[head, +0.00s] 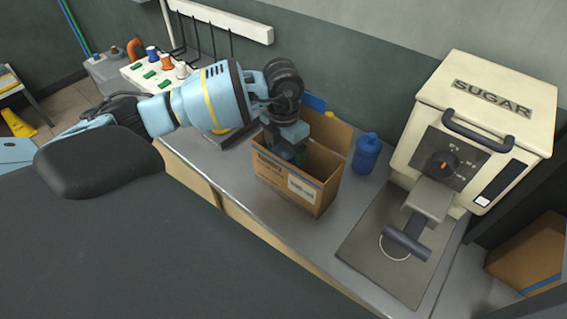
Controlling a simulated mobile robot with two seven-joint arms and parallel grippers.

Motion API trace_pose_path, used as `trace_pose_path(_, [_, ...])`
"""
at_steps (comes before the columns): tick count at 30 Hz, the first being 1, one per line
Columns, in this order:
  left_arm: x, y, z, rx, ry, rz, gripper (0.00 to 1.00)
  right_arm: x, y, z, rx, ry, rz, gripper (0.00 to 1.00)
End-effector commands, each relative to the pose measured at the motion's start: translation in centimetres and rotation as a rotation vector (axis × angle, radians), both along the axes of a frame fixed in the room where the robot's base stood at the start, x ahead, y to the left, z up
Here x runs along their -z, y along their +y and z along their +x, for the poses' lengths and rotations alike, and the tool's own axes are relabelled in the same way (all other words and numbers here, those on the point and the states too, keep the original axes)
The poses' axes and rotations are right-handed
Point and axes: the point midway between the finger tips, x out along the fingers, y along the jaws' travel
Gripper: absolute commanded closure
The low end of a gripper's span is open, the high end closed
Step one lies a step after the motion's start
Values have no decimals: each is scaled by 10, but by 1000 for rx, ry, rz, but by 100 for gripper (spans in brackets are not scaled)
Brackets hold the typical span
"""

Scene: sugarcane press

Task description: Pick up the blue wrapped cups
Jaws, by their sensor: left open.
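No stack of cups shows clearly in the head view. An open cardboard box (268,172) stands on the grey counter, and most of its inside is hidden by my gripper and the box walls. My left gripper (293,156) points down into the box's opening at its left part. It is open, and I see nothing held in it; its fingertips are partly hidden. A blue rounded container (367,152) stands just right of the box, apart from it. A small blue object (315,102) shows behind the box, and I cannot tell what it is. My right gripper is out of view.
A cream machine marked SUGAR (487,115) stands at the right, with its handle over a dark plate (365,240). A panel with coloured knobs (160,72) is at the back left. The counter (325,228) is bare in front of the box.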

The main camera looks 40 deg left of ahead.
Motion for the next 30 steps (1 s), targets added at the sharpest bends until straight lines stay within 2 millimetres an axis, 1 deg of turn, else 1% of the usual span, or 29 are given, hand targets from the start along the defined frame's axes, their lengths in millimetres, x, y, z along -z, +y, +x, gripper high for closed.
trace_pose_path(5, [0, 0, 0, 1, -1, 0, 19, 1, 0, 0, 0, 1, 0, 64])
trace_pose_path(6, [0, 0, 0, 1, -1, 0, 21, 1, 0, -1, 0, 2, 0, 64])
trace_pose_path(15, [0, 0, 0, 1, -1, 0, 60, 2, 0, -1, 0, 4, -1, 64])
trace_pose_path(18, [-1, 0, 0, 1, -2, 0, 71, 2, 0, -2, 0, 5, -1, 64])
trace_pose_path(26, [-2, 0, 1, 0, -3, -1, 71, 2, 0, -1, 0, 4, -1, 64])
trace_pose_path(30, [-9, 0, 1, 0, -5, -1, 71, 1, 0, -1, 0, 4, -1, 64])
